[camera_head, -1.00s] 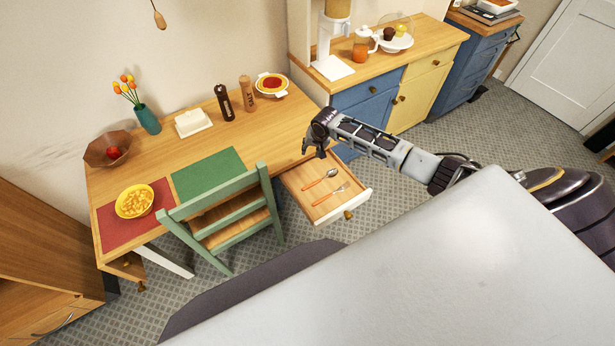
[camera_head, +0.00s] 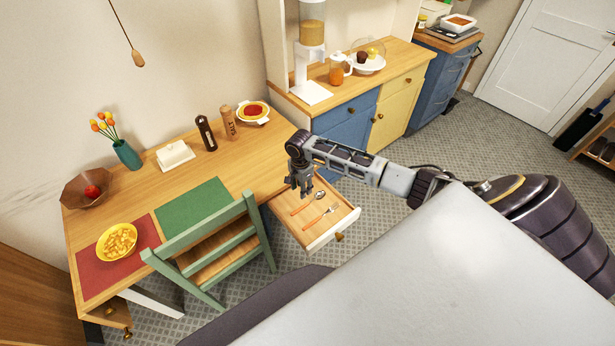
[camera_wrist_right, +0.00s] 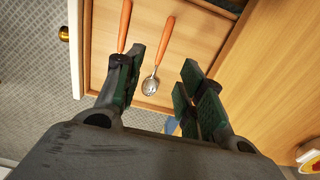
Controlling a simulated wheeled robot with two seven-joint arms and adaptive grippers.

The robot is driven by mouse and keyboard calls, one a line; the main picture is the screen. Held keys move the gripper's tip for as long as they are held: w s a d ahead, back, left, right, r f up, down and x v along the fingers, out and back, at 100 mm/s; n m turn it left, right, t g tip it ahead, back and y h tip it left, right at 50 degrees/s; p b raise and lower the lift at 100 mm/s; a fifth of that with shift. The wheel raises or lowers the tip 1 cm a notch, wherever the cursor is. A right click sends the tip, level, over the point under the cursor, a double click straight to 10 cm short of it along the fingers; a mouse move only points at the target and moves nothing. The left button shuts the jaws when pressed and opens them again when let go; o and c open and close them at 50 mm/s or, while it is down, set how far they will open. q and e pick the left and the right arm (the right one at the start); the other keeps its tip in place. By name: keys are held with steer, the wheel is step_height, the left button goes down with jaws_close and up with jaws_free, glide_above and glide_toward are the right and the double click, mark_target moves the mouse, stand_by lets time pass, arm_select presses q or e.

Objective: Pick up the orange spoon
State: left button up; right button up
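The orange spoon (camera_head: 303,209) lies in the open drawer (camera_head: 347,217), with an orange handle and a metal bowl. In the right wrist view the spoon (camera_wrist_right: 150,87) shows its bowl between my fingers in the picture, with its handle pointing away. My right gripper (camera_head: 302,190) is above the drawer's table side, near the spoon. In the right wrist view its fingers (camera_wrist_right: 163,88) are spread apart with nothing between the pads. An orange-handled fork (camera_head: 318,221) lies beside the spoon; its head is hidden behind a finger in the wrist view. My left gripper is not in view.
The drawer's front with its knob (camera_head: 339,237) and its side walls edge the space. The wooden table (camera_head: 160,205) adjoins the drawer, and a green chair (camera_head: 210,250) stands left of it. A blue cabinet (camera_head: 350,130) stands behind. Carpet is free right of the drawer.

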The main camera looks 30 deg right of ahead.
stand_by(0.4)
steer(key=b, duration=0.9)
glide_above(302, 209)
steer(key=shift+f, duration=4.3)
steer(key=shift+f, duration=0.1)
